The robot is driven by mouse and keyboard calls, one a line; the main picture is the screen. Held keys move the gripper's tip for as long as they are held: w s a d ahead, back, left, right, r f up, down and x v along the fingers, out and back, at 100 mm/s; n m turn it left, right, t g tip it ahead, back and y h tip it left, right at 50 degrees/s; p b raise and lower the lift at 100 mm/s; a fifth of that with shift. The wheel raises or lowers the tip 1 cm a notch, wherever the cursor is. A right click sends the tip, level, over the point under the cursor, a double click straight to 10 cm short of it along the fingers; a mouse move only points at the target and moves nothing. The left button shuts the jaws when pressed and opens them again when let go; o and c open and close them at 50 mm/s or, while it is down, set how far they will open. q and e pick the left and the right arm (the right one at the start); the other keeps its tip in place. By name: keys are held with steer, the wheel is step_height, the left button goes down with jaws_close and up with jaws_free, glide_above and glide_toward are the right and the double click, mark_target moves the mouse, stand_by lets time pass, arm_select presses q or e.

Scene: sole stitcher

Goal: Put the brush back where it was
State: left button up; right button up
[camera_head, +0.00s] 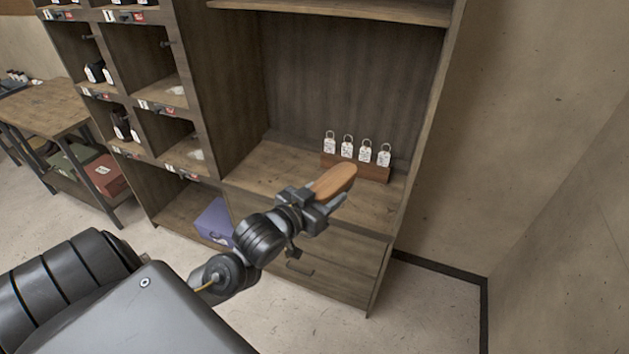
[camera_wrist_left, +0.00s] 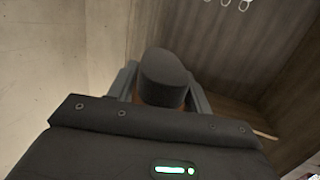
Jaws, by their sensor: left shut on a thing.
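The brush (camera_head: 335,180) shows a tan wooden back in the head view. My left gripper (camera_head: 328,203) is shut on it and holds it in front of the wooden cabinet's open shelf (camera_head: 262,167). The brush's underside and bristles are hidden in the head view. In the left wrist view a dark rounded shape (camera_wrist_left: 163,78) sits between the fingers, with a little brown below it. I cannot tell whether the brush touches the shelf. My right gripper is not in view.
A wooden rack (camera_head: 354,168) with several white ring tags stands on the shelf behind the brush. A drawer with a handle (camera_head: 299,268) is below. A purple box (camera_head: 214,222) sits at lower left. Pigeonholes line the left; a bare wall is right.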

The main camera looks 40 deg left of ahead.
arm_select(q)
steer(key=d, duration=0.7)
step_height(320, 180, down, 7)
steer(key=b, duration=0.7)
steer(key=shift+n+y, duration=0.3)
steer(key=shift+y, duration=0.1)
